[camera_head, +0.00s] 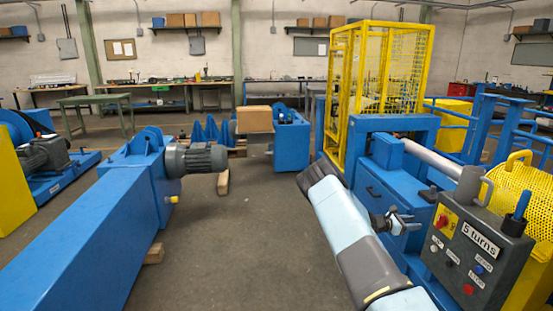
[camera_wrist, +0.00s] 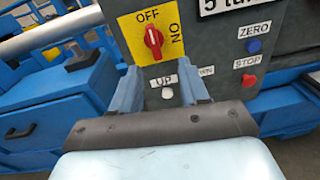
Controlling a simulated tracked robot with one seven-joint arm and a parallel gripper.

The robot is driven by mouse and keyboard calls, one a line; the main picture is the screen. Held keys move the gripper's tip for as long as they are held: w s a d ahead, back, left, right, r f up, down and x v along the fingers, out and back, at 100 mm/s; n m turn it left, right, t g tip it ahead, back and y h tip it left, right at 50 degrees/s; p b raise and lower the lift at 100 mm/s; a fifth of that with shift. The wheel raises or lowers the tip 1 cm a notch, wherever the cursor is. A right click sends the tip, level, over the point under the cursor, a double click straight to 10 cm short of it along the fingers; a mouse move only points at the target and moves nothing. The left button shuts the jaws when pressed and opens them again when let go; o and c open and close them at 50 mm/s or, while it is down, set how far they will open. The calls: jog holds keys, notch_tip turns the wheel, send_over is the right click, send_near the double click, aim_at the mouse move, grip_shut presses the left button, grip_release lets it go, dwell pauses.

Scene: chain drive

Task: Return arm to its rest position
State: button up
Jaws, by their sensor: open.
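My gripper (camera_wrist: 158,82) shows in the wrist view with its two blue-grey fingers apart and nothing between them. It points at the grey control panel (camera_wrist: 210,60). The UP button (camera_wrist: 168,93) shows between the fingers, and the right finger partly covers the DOWN label. Whether the fingertips touch the panel I cannot tell. In the head view, my light blue and grey arm (camera_head: 345,225) is bent, running from the middle down to the bottom edge.
The control panel (camera_head: 475,250) carries a red switch (camera_wrist: 153,39), buttons and a "5 turns" sign (camera_head: 481,239). A blue machine (camera_head: 372,190) with a grey roller (camera_head: 430,157) stands close to the arm. A yellow cage (camera_head: 345,85) stands behind. Open floor (camera_head: 255,230) lies left of the arm.

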jog(key=s+a+r+m+y, duration=0.45)
jog(key=s+a+r, duration=0.2)
jog(key=r, duration=0.35)
jog(key=s+a+r+m+y, duration=0.3)
jog(key=s+a+r+m, duration=0.3)
jog(key=r, duration=0.4)
jog(key=s+a+r+m+y, duration=0.35)
jog(key=s+a+r, duration=0.25)
jog(key=s+r, duration=0.25)
jog(key=s+a+r+m+t+y, duration=0.1)
jog(key=s+a+r+y, duration=0.1)
jog(key=s+a+r, duration=0.2)
jog(key=s+a+r+m+t+y, duration=0.1)
jog(key=s+a+r+t+y, duration=0.1)
jog(key=s+a, duration=0.7)
jog(key=s+a+r+m+t+y, duration=0.1)
jog(key=s+a+r, duration=0.4)
jog(key=s, duration=0.7)
jog(key=shift+s+a+r+m+t+y, duration=0.3)
jog(key=shift+a+t+y, duration=0.3)
jog(key=shift+a+y, duration=0.3)
jog(key=shift+w, duration=0.1)
